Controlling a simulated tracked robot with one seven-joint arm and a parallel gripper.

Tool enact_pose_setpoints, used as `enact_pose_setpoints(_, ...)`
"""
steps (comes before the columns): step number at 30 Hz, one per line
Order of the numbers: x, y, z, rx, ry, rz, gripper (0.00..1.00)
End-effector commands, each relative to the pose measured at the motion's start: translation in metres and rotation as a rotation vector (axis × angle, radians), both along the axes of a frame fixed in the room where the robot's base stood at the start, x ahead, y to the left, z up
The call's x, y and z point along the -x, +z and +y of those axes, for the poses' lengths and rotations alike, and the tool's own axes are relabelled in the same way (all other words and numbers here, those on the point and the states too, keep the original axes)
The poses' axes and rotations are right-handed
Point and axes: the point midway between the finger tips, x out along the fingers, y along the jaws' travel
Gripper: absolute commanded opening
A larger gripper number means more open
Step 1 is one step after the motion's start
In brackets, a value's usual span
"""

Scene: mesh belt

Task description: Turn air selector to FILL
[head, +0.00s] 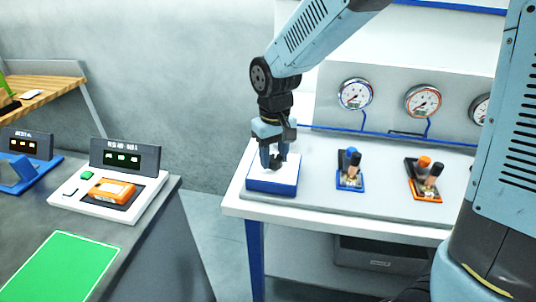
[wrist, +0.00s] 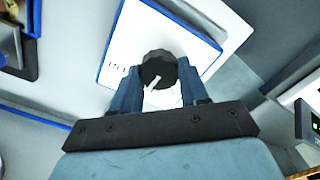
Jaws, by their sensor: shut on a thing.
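The air selector is a dark round knob (wrist: 158,68) with a white pointer mark, on a white plate with a blue edge (wrist: 112,68). In the head view the selector's blue-sided box (head: 272,186) sits at the left end of the white bench. My gripper (head: 273,162) points down over the box. In the wrist view its two blue fingers (wrist: 158,88) stand on either side of the knob, shut on it.
A blue-handled valve (head: 350,168) and an orange-handled valve (head: 425,178) stand to the right on the bench. Gauges (head: 355,94) are on the panel behind. A grey table at left holds a white device (head: 72,192) and a green mat (head: 60,268).

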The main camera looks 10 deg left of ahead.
Motion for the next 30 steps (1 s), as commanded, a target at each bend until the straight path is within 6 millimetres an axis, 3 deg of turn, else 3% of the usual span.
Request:
enact_pose_setpoints(18, -0.0018, 0.0016, -0.0011, 0.000, 0.567, -0.005, 0.14)
enact_pose_setpoints(30, -0.0022, 0.0015, -0.0019, 0.001, 0.810, -0.004, 0.14)
